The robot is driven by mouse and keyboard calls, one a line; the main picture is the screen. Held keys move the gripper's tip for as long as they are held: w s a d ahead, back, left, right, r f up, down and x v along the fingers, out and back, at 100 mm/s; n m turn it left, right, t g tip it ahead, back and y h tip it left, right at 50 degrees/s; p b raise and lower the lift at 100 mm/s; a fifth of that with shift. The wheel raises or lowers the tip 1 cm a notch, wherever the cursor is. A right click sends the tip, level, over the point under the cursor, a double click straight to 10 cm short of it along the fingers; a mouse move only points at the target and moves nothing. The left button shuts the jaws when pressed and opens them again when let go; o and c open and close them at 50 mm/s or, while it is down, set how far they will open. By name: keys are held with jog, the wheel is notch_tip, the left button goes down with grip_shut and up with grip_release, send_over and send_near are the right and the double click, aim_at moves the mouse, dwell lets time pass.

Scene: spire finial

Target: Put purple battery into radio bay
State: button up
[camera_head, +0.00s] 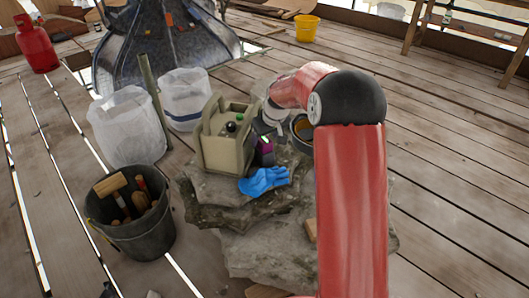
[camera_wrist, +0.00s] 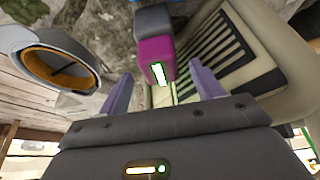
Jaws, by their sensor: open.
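The purple battery (camera_wrist: 156,52) has a dark grey end and a bright light strip on its near purple face. In the wrist view it lies just beyond my gripper (camera_wrist: 162,88), lined up with the gap between the fingers. The fingers are open, one on each side of that gap. The beige radio (camera_head: 222,150) stands upright on a rock in the head view, with the battery's purple part (camera_head: 265,144) close to its right side. In the wrist view the radio (camera_wrist: 285,45) shows a dark striped panel. I cannot tell whether that panel is the bay.
A blue glove (camera_head: 264,181) lies on the rock (camera_head: 280,250) in front of the radio. A round container with an orange inside (camera_wrist: 50,68) stands beside the battery. A tool bucket (camera_head: 133,220) and white sacks (camera_head: 127,130) stand to the left.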

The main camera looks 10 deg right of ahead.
jog(key=shift+x, duration=1.15)
jog(key=c, duration=1.4)
grip_shut()
jog(key=shift+r, duration=0.1)
